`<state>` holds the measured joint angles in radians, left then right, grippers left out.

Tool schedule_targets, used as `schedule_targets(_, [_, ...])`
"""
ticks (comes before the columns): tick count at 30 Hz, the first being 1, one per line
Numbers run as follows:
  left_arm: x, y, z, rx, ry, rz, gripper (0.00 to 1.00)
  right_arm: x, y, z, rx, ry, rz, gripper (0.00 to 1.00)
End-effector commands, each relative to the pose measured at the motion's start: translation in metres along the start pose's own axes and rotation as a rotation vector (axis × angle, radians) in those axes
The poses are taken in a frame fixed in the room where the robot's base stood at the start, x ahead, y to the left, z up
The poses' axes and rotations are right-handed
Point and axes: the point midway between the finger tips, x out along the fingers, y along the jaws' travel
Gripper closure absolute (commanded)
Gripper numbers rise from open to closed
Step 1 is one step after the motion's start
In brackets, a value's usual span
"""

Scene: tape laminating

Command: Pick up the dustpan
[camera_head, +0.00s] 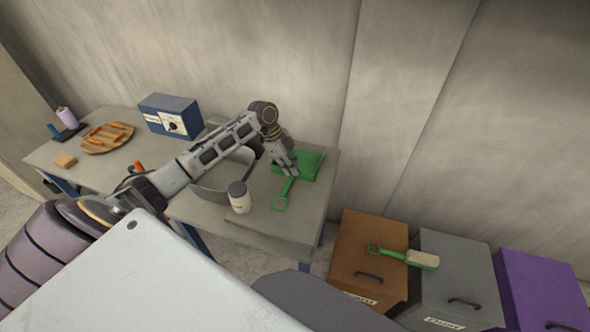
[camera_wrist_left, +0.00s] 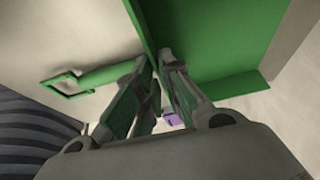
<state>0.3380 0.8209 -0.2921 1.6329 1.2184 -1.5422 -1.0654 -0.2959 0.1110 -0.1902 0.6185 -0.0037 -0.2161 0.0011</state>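The green dustpan (camera_head: 314,164) is at the right end of the table, its pan toward the wall and its looped handle (camera_head: 281,203) toward the front. My left gripper (camera_head: 290,171) is over the place where handle and pan meet. In the left wrist view the dustpan (camera_wrist_left: 215,35) fills the upper right and its handle loop (camera_wrist_left: 62,84) lies at the left. The fingertips of my left gripper (camera_wrist_left: 155,62) are close together with the upright green back wall of the pan between them. The fingers hide part of the handle's root. My right gripper is not in view.
A white jar (camera_head: 239,198) stands left of the handle, and a grey bin (camera_head: 222,178) is behind the jar. A blue box (camera_head: 170,116) and a round tray (camera_head: 107,147) are further left. A green-handled brush (camera_head: 422,260) lies on lidded boxes at the right.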

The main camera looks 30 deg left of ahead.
Motion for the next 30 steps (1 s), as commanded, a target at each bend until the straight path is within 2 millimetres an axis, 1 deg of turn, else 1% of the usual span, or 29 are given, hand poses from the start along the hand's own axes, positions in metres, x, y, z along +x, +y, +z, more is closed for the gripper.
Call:
schedule_targets(5, [0.0, 0.0, 0.0, 0.0, 0.0, 0.0, 0.91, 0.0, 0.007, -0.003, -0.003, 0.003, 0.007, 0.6])
schedule_targets(10, [0.0, 0.0, 0.0, 0.0, 0.0, 0.0, 0.91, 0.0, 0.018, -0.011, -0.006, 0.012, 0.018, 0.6])
schedule_targets(14, [0.0, 0.0, 0.0, 0.0, 0.0, 0.0, 0.91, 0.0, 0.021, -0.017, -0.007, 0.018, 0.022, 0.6])
schedule_targets(21, [0.001, 0.0, 0.001, 0.0, 0.0, 0.0, 0.91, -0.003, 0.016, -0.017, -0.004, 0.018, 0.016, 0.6])
schedule_targets(22, [0.001, 0.0, 0.001, 0.0, 0.0, 0.0, 0.92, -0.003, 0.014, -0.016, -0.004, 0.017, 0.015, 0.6])
schedule_targets(24, [0.002, 0.0, 0.001, 0.0, 0.0, 0.0, 1.0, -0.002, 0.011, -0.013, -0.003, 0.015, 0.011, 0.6])
schedule_targets(30, [0.002, 0.0, 0.001, 0.0, 0.0, 0.0, 1.0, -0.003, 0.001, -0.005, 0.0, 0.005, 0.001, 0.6])
